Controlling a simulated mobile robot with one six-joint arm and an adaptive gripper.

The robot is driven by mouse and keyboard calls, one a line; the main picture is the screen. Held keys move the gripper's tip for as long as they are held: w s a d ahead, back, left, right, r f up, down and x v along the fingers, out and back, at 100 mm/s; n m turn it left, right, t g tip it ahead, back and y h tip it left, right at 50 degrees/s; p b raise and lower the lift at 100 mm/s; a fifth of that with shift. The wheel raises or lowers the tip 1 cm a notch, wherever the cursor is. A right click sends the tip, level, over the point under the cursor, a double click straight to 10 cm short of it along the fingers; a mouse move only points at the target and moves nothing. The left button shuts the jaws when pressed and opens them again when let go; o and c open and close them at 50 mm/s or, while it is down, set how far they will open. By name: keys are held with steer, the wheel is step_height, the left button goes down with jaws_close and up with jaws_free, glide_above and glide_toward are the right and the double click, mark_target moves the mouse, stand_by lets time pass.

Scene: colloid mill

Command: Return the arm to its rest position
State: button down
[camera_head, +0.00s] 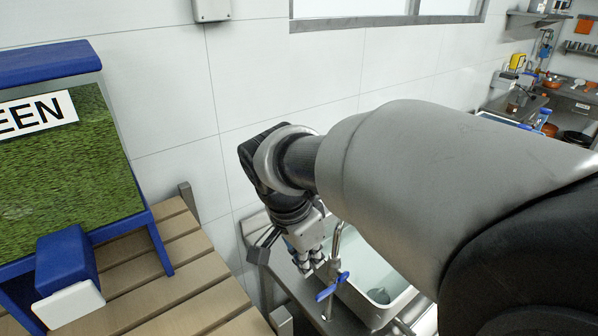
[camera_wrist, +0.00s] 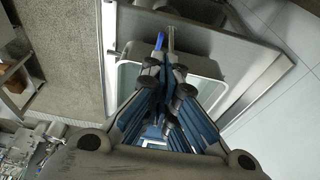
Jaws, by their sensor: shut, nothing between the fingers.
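My arm reaches across the head view from the right, and its grey upper part covers much of the middle. My gripper (camera_head: 318,268) hangs down at the arm's end, over the near left part of the sink counter. In the wrist view my gripper (camera_wrist: 165,80) points away from the camera, its blue-padded fingers drawn together with nothing between them. A tap with a blue handle (camera_head: 332,287) stands just beside the gripper in the head view. The blue handle (camera_wrist: 159,41) also shows beyond the fingertips in the wrist view. I cannot tell whether they touch.
A sink basin (camera_head: 385,304) lies right of the gripper, partly hidden by my arm. A blue-framed dispenser with green contents (camera_head: 70,150) stands on a slatted wooden bench (camera_head: 185,285) at left. A tiled wall (camera_head: 160,80) is close behind. Shelves and equipment are far right.

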steer(key=s+d+r+n+t+y, duration=0.1)
steer(key=s+d+n, duration=0.4)
steer(key=s, duration=0.4)
steer(key=s+d+n+t+y, duration=0.1)
steer(key=s+d+n+t, duration=0.1)
steer(key=s+d+n, duration=0.3)
steer(key=s+d, duration=0.1)
steer(key=s, duration=0.2)
steer(key=shift+s+r+n, duration=0.3)
steer(key=shift+s+r, duration=0.05)
